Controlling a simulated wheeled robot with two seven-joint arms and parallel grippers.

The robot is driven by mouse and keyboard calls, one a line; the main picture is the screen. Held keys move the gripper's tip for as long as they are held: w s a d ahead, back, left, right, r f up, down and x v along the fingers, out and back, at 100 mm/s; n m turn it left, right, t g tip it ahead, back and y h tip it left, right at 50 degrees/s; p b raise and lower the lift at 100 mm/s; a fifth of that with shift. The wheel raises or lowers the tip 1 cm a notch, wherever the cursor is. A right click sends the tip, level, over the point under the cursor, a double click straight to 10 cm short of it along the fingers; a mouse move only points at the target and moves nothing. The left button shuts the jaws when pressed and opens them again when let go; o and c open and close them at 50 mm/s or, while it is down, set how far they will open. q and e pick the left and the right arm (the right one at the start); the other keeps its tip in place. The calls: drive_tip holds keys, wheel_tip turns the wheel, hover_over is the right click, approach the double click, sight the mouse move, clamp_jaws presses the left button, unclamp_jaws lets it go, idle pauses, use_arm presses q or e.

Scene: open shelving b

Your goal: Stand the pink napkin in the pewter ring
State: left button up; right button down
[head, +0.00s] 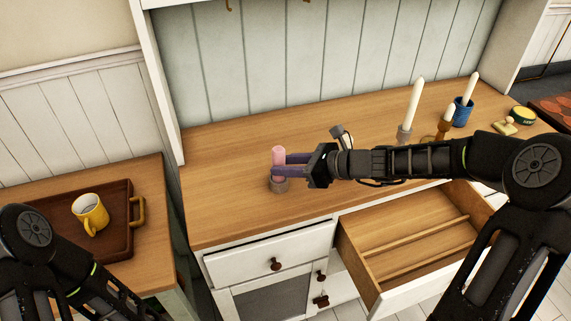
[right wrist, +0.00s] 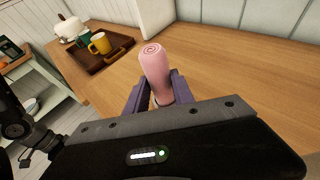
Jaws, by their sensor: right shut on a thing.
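The pink napkin (head: 278,156) is a rolled upright cylinder near the front left of the wooden counter. Its spiral top shows in the right wrist view (right wrist: 155,60). The pewter ring (head: 279,186) is a short grey-brown band on the counter at the napkin's foot. The napkin's lower end appears to be at or in the ring; the fingers hide exactly how deep. My right gripper (head: 285,166) reaches in from the right, its purple fingers shut on the napkin just above the ring. My left arm shows at lower left, with its gripper out of view.
A drawer (head: 410,254) stands open below the counter. Candles in holders, a blue cup (head: 462,113) and a green tin (head: 523,115) stand at the back right. A yellow mug (head: 90,213) sits on a brown tray (head: 116,238) at left. Counter around the ring is clear.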

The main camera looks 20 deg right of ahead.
drive_tip(key=c, duration=1)
unclamp_jaws()
drive_tip(key=v, duration=0.7)
drive_tip(key=shift+s+d+r+b, duration=0.2)
drive_tip(key=shift+s+d+b, duration=0.05)
drive_tip(key=shift+d+b, duration=0.05)
